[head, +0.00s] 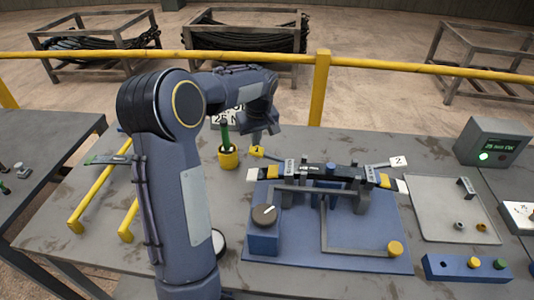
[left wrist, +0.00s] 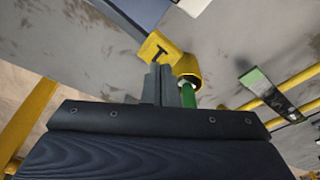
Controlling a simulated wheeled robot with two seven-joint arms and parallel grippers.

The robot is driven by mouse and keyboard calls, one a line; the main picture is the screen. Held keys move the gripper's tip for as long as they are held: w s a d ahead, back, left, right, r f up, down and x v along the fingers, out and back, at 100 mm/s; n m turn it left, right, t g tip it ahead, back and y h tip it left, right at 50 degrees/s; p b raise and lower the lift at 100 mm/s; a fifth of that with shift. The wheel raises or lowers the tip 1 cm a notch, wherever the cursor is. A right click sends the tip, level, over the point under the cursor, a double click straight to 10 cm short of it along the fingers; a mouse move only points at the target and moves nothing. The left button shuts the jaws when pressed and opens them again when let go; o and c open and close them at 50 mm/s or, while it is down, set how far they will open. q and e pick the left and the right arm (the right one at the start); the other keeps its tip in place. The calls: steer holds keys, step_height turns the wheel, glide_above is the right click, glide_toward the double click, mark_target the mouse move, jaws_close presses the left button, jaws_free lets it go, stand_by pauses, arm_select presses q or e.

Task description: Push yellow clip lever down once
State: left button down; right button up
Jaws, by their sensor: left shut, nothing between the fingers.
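The yellow clip lever (head: 257,151), tagged "1", sticks out at the left end of the spring fixture (head: 330,235) on its blue base plate. In the left wrist view its yellow tag (left wrist: 157,47) lies just beyond my fingertips. My left gripper (head: 263,134) is shut and empty, over or close to the lever's outer end; I cannot tell whether it touches. Its fingers also show in the left wrist view (left wrist: 162,76). A second lever, tagged "2" (head: 397,162), is at the right end. My right gripper is not in view.
A yellow cup (head: 228,160) with a green-handled tool stands left of the lever, close to my gripper. Yellow rails (head: 100,195) lie at the table's left. A grey tray (head: 455,222) and a display box (head: 494,142) are at the right. A yellow railing runs behind.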

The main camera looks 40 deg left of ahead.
mark_target(257, 151)
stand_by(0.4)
arm_select(q)
steer(key=shift+f+b, duration=2.2)
steer(key=shift+f, duration=0.8)
step_height(257, 151, up, 10)
steer(key=p, duration=0.8)
steer(key=shift+r, duration=0.15)
steer(key=s+d+r+m+t+h, duration=0.1)
steer(key=s+d+m, duration=0.4)
steer(key=s+d, duration=0.6)
steer(key=s+d+r+m+t+h, duration=0.1)
steer(key=s+d+m+t+h, duration=0.2)
steer(key=s+d, duration=0.7)
steer(key=s+m+h, duration=0.1)
steer(key=s+m, duration=0.1)
steer(key=s, duration=0.4)
steer(key=shift+d+r+h, duration=0.2)
steer(key=shift+d+h, duration=0.1)
steer(key=shift+d, duration=0.05)
